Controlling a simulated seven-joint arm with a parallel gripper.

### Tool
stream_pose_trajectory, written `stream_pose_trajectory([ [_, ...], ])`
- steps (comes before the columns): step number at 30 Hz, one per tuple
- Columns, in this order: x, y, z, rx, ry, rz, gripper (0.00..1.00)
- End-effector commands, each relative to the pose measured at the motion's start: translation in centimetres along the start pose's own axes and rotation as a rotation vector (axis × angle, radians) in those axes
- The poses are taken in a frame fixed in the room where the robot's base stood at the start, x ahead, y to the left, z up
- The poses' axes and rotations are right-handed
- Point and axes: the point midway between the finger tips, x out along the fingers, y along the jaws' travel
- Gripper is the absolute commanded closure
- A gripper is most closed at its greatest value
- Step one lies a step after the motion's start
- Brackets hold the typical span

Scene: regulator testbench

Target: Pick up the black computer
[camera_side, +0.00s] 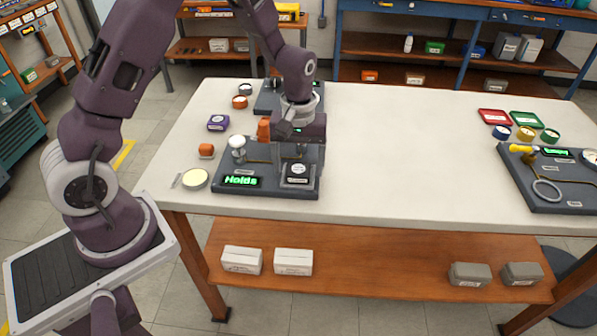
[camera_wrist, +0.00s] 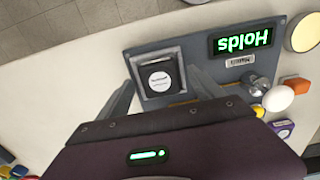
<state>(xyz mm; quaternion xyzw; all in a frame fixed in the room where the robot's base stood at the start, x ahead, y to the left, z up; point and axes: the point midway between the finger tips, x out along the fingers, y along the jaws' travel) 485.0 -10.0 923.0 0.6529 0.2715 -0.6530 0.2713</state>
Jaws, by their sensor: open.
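The black computer (camera_side: 298,172) is a small dark box with a round white label. It sits in a square light-framed spot at the front right of the dark grey test board (camera_side: 236,194). In the wrist view the computer (camera_wrist: 158,82) shows label up, between my two fingers. My gripper (camera_side: 297,157) is open above the board, pointing down. In the wrist view my gripper (camera_wrist: 161,84) has one finger on each side of the computer, with gaps; contact is not visible. A green display (camera_side: 241,181) on the board reads "Holds".
A white knob (camera_side: 237,142) and fittings stand on the board left of my gripper. An orange block (camera_side: 206,149), a purple block (camera_side: 218,123) and a pale yellow disc (camera_side: 195,179) lie to the left. Another board (camera_side: 545,197) is at far right. The table's middle is clear.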

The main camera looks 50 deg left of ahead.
Motion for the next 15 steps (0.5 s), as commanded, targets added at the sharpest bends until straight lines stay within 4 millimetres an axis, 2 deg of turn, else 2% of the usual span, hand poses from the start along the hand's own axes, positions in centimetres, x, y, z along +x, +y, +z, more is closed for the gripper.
stream_pose_trajectory([
  [6,0.1,0.02,0.02,0.001,0.0,0.001,0.26],
  [15,0.07,0.02,0.04,0.001,0.0,0.0,0.84],
])
